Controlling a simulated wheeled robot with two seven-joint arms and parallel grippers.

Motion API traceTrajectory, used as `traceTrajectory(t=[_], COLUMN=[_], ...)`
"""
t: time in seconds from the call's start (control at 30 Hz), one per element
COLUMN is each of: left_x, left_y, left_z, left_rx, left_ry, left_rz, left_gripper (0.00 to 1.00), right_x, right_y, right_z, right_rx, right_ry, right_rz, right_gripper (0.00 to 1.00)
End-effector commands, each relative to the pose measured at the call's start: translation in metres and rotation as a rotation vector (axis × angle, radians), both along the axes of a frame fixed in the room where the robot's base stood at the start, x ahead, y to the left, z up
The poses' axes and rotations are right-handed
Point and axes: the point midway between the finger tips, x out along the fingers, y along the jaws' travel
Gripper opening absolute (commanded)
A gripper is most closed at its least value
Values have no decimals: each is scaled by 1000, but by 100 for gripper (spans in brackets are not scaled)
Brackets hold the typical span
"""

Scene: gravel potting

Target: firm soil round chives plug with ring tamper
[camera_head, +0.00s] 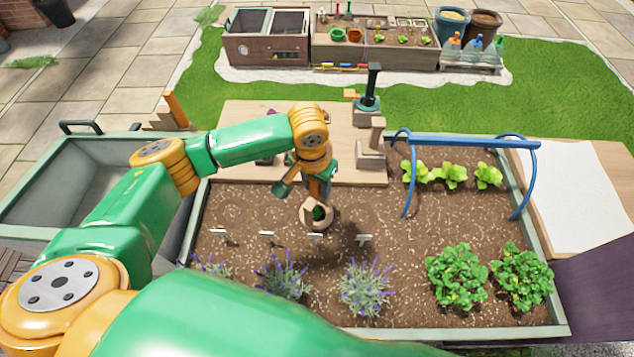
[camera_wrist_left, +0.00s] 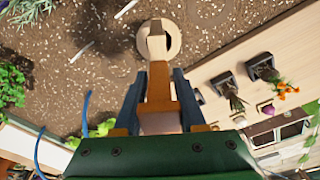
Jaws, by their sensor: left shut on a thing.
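My left gripper (camera_head: 317,188) is shut on the wooden handle of the ring tamper (camera_head: 306,224), over the soil (camera_head: 260,215) of the planter. In the left wrist view the gripper (camera_wrist_left: 160,92) grips the handle from both sides, and the tamper's pale ring (camera_wrist_left: 174,40) lies beyond the fingertips. A dark shadow on the soil stands apart from the ring, so the tamper looks held above the soil. A bit of green, likely the chives plug (camera_head: 319,212), shows inside the ring in the head view; its base is hidden. My right gripper is not in view.
White labels (camera_head: 364,238) stand in a row near the ring. Lavender (camera_head: 366,287) and leafy plants (camera_head: 456,277) line the near side. A blue hoop frame (camera_head: 470,142) arches at right over lettuces (camera_head: 452,175). A wooden board (camera_head: 235,173) lies behind.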

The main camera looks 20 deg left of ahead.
Motion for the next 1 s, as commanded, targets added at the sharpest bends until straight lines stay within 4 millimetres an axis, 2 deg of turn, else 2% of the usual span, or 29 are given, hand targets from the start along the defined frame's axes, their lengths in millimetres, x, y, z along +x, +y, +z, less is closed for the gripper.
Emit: traceTrajectory(t=[1.0], left_x=[0], left_y=[0], left_z=[-1], left_rx=[0], left_ry=[2], left_rz=[0], left_gripper=[0], right_x=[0], right_y=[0], right_z=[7], right_rx=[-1], right_ry=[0], right_rz=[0], right_gripper=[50])
